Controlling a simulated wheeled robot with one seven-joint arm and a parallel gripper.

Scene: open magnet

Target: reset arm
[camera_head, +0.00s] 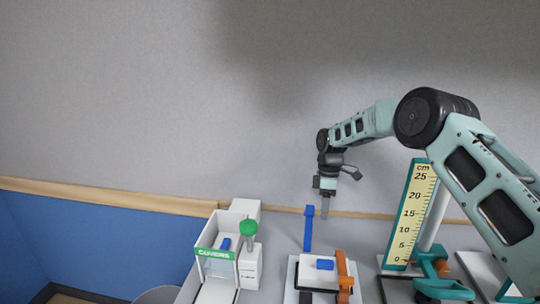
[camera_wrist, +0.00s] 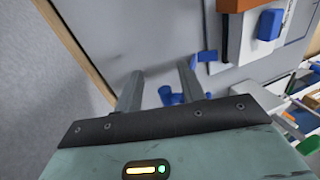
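My arm reaches in from the right in the head view. My gripper (camera_head: 325,210) hangs pointing down above the back of the table, just right of the top of a blue upright post (camera_head: 308,232). In the wrist view my gripper (camera_wrist: 159,78) has its two grey fingers apart with nothing held between them. A blue part (camera_wrist: 171,97) shows beyond the fingers, and another blue piece (camera_wrist: 207,56) lies past the right finger.
A white device (camera_head: 318,272) with a blue block (camera_head: 325,265) and an orange part (camera_head: 344,272) stands below. A green-labelled box (camera_head: 215,254) with a green knob (camera_head: 248,228) is left. A centimetre scale (camera_head: 413,214) stands right, near my arm. A wall (camera_head: 120,100) is behind.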

